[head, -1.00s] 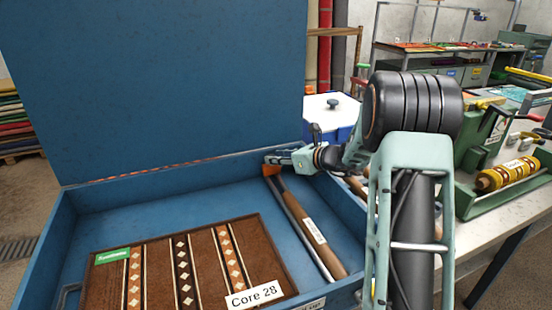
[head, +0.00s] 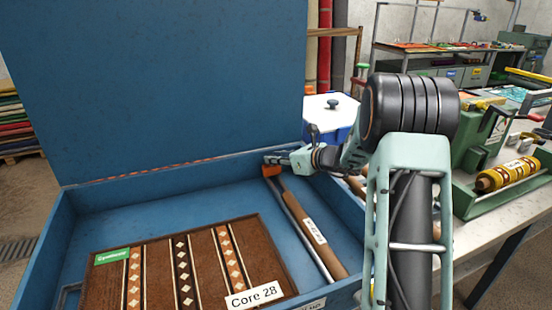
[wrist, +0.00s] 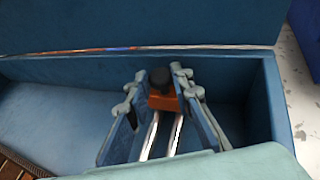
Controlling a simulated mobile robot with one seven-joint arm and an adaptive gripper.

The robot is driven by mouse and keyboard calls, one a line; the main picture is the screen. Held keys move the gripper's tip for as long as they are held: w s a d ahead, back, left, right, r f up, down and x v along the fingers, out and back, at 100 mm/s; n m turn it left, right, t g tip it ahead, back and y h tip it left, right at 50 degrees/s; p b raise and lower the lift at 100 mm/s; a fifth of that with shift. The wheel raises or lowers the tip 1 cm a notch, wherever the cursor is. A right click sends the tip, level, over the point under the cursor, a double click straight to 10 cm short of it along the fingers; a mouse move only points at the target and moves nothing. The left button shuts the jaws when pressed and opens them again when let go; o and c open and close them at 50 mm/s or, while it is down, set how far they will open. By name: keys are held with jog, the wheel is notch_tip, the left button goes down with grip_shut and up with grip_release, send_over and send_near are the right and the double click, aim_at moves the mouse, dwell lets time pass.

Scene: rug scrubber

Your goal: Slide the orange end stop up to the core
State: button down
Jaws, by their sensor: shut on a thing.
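The orange end stop (head: 271,171) is at the far end of the rails inside the blue box. In the wrist view the orange end stop (wrist: 164,102) carries a black knob (wrist: 160,76) and sits at the end of two bright rails (wrist: 162,137). My gripper (head: 274,160) is at the end stop, its fingers on both sides, shut on it. The brown core (head: 325,256), with a white label, lies along the rails toward the front. The wrist view does not clearly show the core.
A brown patterned rug (head: 155,270) labelled Core 28 lies left of the rails. The box's raised lid (head: 170,80) stands behind, and its right wall (head: 345,205) is close to my arm. A white-and-blue container (head: 330,107) stands beyond. A bench with a yellow roll (head: 508,174) is at right.

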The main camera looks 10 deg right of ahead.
jog(key=s+b, duration=0.1)
jog(key=s, duration=0.2)
jog(key=s+d+b, duration=0.1)
jog(key=s, duration=0.3)
jog(key=s+d+b, duration=0.1)
jog(key=s, duration=0.3)
jog(key=shift+d, duration=0.1)
jog(key=shift+w, duration=0.1)
jog(key=c, duration=2)
grip_release()
jog(key=v, duration=1.2)
